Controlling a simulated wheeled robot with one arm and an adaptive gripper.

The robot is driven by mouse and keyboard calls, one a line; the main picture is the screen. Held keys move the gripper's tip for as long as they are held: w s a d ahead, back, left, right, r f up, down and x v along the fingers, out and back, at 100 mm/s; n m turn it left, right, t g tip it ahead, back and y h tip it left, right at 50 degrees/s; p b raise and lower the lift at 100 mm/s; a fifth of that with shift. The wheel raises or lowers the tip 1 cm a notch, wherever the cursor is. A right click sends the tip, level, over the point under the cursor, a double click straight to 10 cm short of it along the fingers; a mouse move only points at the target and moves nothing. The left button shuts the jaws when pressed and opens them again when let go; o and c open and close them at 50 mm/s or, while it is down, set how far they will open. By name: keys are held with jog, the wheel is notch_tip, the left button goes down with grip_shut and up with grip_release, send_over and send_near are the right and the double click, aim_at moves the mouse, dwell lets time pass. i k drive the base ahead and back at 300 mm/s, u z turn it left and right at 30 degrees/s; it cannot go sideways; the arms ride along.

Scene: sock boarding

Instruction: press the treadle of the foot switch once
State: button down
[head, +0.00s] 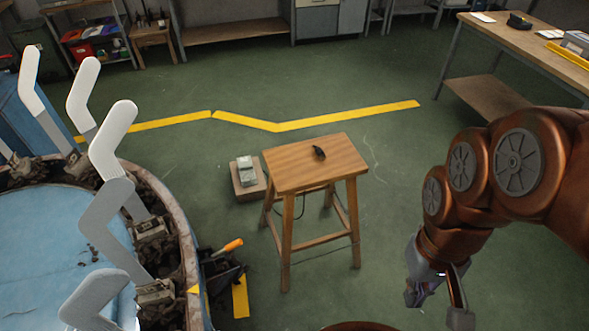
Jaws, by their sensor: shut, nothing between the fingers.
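The foot switch (247,167) looks like a small grey box with a lighter top. It sits on a low wooden block (249,192) on the green floor, just left of the wooden stool. Its treadle is too small to make out clearly. My gripper (437,305) hangs low at the right of the head view, pointing down. It is shut and empty, well to the right of the foot switch, with the stool between them.
The wooden stool (308,174) carries a small dark object (319,152). A round machine with several upright grey and white sock forms (111,140) stands at left. A dark bin with an orange-handled tool (231,246) is beside it. A workbench (530,49) stands at upper right.

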aim_at(247, 175)
jog(key=z, duration=1.35)
jog(key=i, duration=3.55)
jog(key=z, duration=3.35)
jog(key=k, duration=1.4)
jog(key=u, duration=0.05)
